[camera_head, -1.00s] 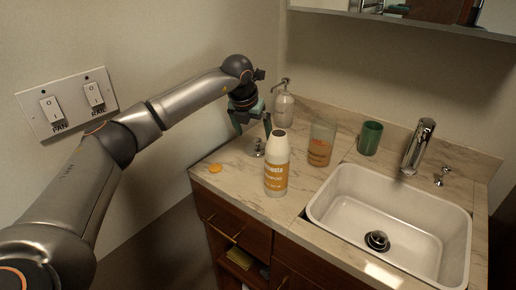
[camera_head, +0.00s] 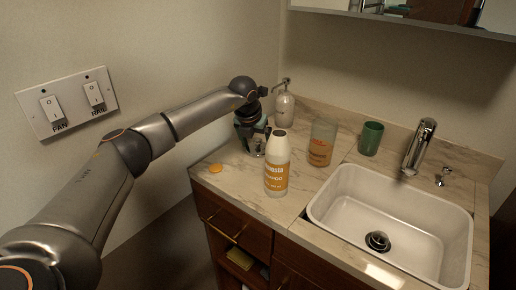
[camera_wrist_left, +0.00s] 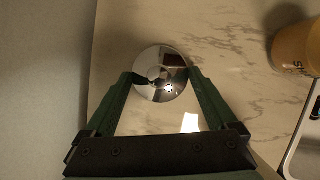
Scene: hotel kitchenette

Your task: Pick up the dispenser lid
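The dispenser lid is a small chrome piece (camera_head: 259,151) standing on the marble counter behind the white bottle, partly covered by my gripper in the head view. From above, in the left wrist view, it is a round shiny disc (camera_wrist_left: 160,88) with a knob in its middle. My left gripper (camera_wrist_left: 160,74) is open and points down over it, one green finger on each side. I cannot tell whether the fingers touch it. In the head view my left gripper (camera_head: 253,141) is low over the counter. My right gripper is not in view.
A white bottle with an orange label (camera_head: 276,172) stands close in front of the lid. A tumbler (camera_head: 321,146), a green cup (camera_head: 370,138) and a pump bottle (camera_head: 284,110) stand behind. An orange cap (camera_head: 215,168) lies near the left edge. A sink (camera_head: 335,208) is to the right.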

